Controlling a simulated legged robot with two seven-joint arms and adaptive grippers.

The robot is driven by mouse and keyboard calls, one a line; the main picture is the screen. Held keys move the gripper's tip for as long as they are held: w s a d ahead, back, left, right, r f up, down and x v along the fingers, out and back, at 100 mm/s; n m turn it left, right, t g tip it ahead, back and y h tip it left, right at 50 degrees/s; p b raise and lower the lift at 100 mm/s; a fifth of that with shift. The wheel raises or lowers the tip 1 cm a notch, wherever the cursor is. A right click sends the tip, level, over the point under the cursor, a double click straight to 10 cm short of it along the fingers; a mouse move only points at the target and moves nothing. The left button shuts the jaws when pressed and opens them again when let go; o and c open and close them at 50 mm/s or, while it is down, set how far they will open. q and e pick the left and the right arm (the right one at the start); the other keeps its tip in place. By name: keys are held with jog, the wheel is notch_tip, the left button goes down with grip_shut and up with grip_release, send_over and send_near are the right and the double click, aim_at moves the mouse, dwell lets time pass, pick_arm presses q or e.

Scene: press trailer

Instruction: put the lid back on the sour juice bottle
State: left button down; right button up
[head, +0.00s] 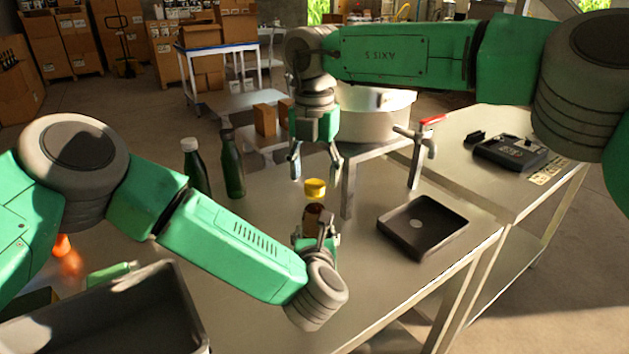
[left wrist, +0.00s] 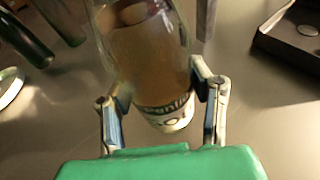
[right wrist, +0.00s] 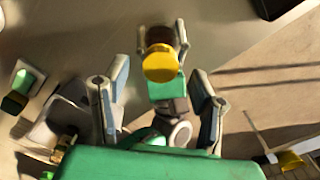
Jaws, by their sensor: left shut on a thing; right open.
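The sour juice bottle (head: 312,217) stands upright on the metal table, with brown contents. Its label shows partly in the left wrist view (left wrist: 170,108). My left gripper (head: 316,241) is shut on the bottle's body, one finger on each side. The yellow lid (head: 315,187) sits at the top of the bottle; whether it is fully seated I cannot tell. It also shows from above in the right wrist view (right wrist: 160,63). My right gripper (head: 315,172) is open and empty, pointing down just above the lid, fingers apart from it.
Two dark green bottles (head: 232,165) stand left of the bottle. A black tray (head: 440,207) lies to the right, near a tap (head: 416,150) with a red handle. A large pot (head: 372,115) is behind. A dark bin (head: 180,300) is at front left. Table around the bottle is clear.

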notch_tip(320, 180, up, 2)
jog(key=shift+r, duration=0.1)
jog(key=shift+c, duration=0.4)
jog(key=n, duration=0.3)
jog(key=shift+r+n, duration=0.3)
jog(key=shift+r, duration=0.05)
pick_arm(q)
jog(key=shift+w, duration=0.1)
pick_arm(e)
jog(key=n, duration=0.4)
jog(key=shift+w+r, duration=0.1)
jog(key=shift+r, duration=0.25)
jog(key=n, duration=0.3)
jog(key=r+n, duration=0.1)
jog(key=n, duration=0.5)
jog(key=r+n, duration=0.1)
jog(key=n, duration=0.2)
jog(key=shift+f, duration=4)
